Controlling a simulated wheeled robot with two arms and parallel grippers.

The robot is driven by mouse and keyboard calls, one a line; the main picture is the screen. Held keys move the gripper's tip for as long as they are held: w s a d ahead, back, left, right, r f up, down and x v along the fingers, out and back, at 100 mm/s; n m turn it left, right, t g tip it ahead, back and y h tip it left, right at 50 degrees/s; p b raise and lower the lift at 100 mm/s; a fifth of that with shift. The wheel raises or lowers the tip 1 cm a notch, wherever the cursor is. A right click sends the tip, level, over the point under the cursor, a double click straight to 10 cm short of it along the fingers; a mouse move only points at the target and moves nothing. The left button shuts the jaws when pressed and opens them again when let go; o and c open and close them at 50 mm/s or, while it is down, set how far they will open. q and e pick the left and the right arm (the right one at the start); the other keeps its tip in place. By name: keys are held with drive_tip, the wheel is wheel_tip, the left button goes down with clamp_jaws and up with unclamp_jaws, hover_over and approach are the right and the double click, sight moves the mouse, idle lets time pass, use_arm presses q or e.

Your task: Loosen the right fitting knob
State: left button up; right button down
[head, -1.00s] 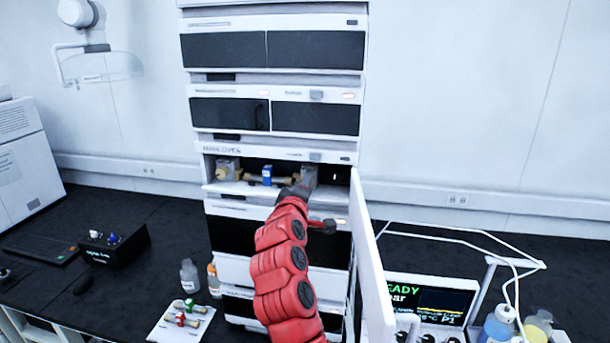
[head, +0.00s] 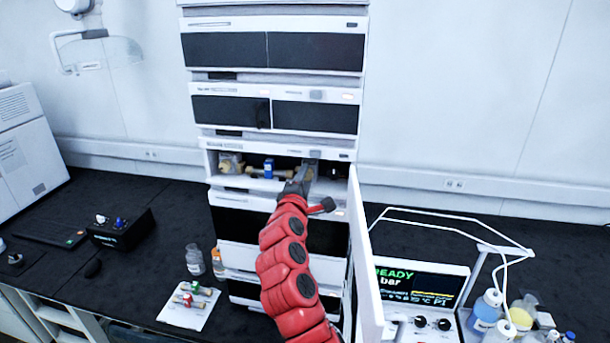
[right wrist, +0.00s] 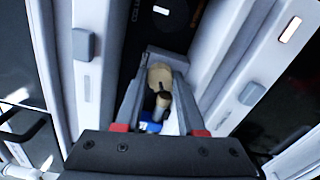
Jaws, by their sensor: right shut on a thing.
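The column oven is an open compartment in the instrument stack, holding a column with a blue band (head: 269,168) lying across it. In the right wrist view, the tan right fitting knob (right wrist: 160,77) sits between the fingertips of my right gripper (right wrist: 160,68). My right gripper (head: 310,168) reaches into the right side of the compartment in the head view and is shut on this knob. A tan tube end (right wrist: 161,101) and the blue band (right wrist: 150,126) show below the knob in the wrist view. The left fitting (head: 229,165) stands at the compartment's left. My left gripper is not in view.
The open white door (head: 365,265) stands out to the right of my arm. A white mat (head: 183,318) with small fittings and two bottles (head: 194,260) are at the lower left. A control box (head: 425,285) reads READY at the lower right.

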drive_tip(key=shift+f, duration=0.1)
drive_tip(key=c, duration=0.5)
unclamp_jaws()
